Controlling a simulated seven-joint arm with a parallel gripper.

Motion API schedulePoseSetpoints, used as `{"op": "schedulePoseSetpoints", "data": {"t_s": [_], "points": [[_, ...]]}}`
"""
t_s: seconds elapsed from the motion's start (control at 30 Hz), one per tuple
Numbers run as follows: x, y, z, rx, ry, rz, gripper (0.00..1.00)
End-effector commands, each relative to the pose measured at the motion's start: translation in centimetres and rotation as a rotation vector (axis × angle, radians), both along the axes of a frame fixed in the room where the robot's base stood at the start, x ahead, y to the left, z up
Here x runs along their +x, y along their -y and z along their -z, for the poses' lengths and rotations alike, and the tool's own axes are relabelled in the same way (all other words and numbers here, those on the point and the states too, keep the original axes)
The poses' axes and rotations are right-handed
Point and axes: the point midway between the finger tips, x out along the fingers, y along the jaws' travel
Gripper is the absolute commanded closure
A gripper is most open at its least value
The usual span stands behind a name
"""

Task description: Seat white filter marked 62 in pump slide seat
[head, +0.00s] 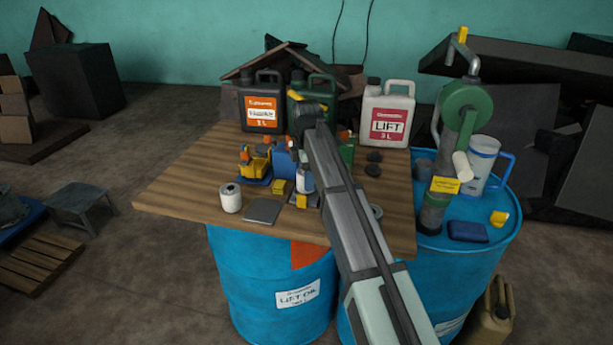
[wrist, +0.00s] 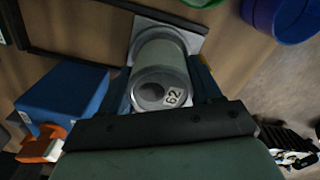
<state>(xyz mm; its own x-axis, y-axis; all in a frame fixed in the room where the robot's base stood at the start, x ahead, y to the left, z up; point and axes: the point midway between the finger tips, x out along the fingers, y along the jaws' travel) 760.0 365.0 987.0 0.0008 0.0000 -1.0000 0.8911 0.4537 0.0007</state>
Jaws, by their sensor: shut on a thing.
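The white filter marked 62 (wrist: 160,72) is between the two fingers of my gripper (wrist: 163,85), its round end with the number tag facing the wrist camera. My gripper is shut on its sides. Beyond the filter is a pale square plate (wrist: 190,38); I cannot tell whether the filter touches it or hangs above it, or whether this plate is the pump slide seat. In the head view the held filter (head: 305,181) shows left of my arm, low over the table. My arm hides part of the tabletop.
The wooden tabletop (head: 185,185) holds another white cylinder (head: 230,198), a grey plate (head: 263,210) and a blue and yellow piece (head: 254,164). Jugs stand behind, including an orange-labelled one (head: 263,103) and a white one (head: 388,112). A blue box (wrist: 62,93) is close left of my gripper.

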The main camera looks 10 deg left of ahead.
Motion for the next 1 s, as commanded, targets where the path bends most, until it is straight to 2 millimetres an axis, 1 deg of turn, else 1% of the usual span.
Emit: {"op": "schedulePoseSetpoints", "data": {"t_s": [0.37,1.0], "points": [[0.00,0.00,0.04,0.000,0.000,0.000,0.74],[0.00,0.00,0.79,0.000,0.001,0.000,0.74]]}}
